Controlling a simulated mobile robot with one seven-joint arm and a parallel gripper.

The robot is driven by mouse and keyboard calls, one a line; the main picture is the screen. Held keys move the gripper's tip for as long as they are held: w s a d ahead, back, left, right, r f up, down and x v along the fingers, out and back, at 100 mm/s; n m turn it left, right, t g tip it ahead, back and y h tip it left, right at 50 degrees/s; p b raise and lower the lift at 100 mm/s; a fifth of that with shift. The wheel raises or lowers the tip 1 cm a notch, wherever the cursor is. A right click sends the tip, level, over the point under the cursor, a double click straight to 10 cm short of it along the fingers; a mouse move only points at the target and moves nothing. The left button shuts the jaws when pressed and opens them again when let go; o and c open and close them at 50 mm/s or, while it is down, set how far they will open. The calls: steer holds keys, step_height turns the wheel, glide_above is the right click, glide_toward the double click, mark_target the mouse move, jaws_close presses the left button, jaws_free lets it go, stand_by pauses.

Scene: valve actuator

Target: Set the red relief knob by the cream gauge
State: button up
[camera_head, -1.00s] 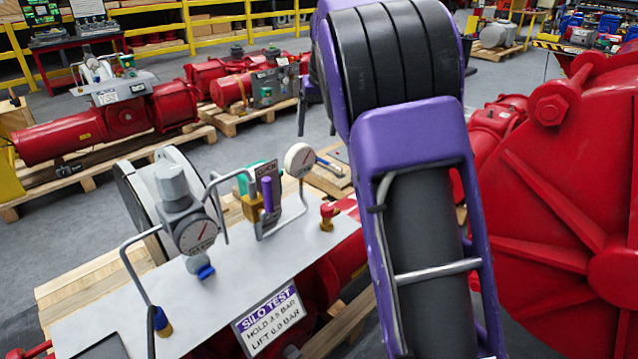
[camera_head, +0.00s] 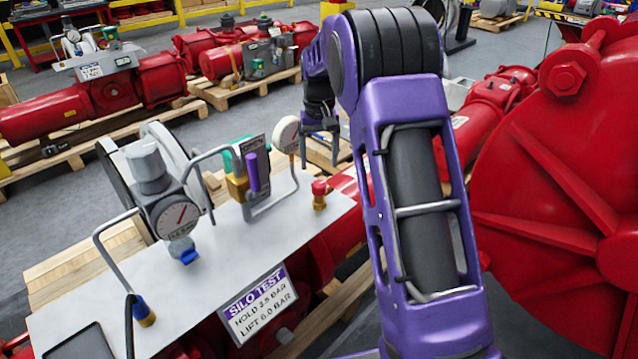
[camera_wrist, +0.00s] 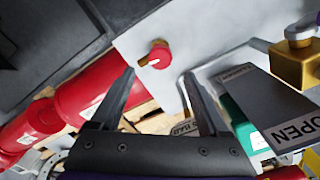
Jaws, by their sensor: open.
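The red relief knob (camera_head: 319,188) sits on a brass stem at the right end of the pale panel (camera_head: 200,284). In the wrist view the red knob (camera_wrist: 160,52) shows from above, with a pale pointer mark, just beyond the fingertips. The cream gauge (camera_head: 285,134) stands on a bent pipe to the knob's left in the head view; its face is seen at a slant. My gripper (camera_head: 320,158) is open and empty, pointing down above and behind the knob. In the wrist view my gripper (camera_wrist: 158,74) has its fingers spread, apart from the knob.
A purple-handled valve (camera_head: 252,172) and bent pipes stand close to the cream gauge. A SILO TEST sign (camera_head: 258,304) hangs at the panel's front edge. A large red casing (camera_head: 560,180) fills the right.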

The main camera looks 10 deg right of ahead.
mark_target(319, 183)
step_height(319, 183, down, 7)
steer(key=shift+b, duration=0.45)
